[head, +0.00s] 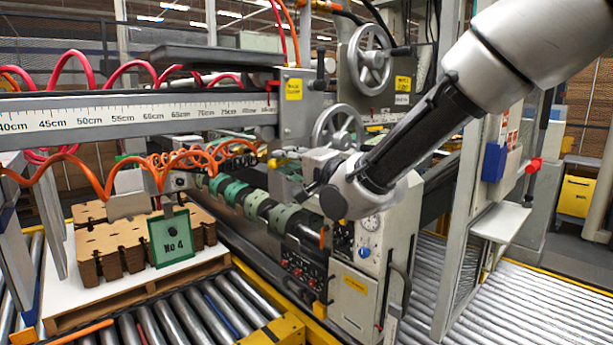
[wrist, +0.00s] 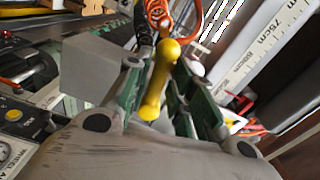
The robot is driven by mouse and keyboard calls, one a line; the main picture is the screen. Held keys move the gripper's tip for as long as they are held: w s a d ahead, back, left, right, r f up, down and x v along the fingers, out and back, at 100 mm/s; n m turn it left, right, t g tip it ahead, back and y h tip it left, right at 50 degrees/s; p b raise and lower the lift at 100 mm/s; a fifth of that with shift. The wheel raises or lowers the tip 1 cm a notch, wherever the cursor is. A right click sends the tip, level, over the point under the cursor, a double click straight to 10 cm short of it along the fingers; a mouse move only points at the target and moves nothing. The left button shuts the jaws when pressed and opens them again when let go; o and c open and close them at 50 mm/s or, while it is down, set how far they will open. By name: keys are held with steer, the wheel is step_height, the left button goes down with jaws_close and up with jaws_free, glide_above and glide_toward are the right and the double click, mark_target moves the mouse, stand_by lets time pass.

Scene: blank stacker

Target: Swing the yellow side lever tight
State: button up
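The yellow side lever (wrist: 160,82) shows in the wrist view as a short rod with a rounded knob at its upper end. It leans slightly and lies between the two fingers of my gripper (wrist: 158,90). The fingers stand close on both sides of it; whether they press on it cannot be told. In the head view my gripper (head: 318,190) reaches left from the arm at the machine's upper corner, above the green-banded roller.
The control box (head: 372,265) with its dials stands just below my gripper. Orange coiled hoses (head: 208,158) and the ruled beam (head: 130,112) run to the left. Stacked brown blanks (head: 100,255) lie on a pallet at left. A roller conveyor (head: 500,290) lies at right.

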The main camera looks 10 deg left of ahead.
steer(key=shift+w+a+f, duration=0.2)
steer(key=w+d+f+n, duration=0.3)
steer(key=w+f+n, duration=0.1)
steer(key=n, duration=1.2)
steer(key=v, duration=0.9)
steer(key=shift+d, duration=0.2)
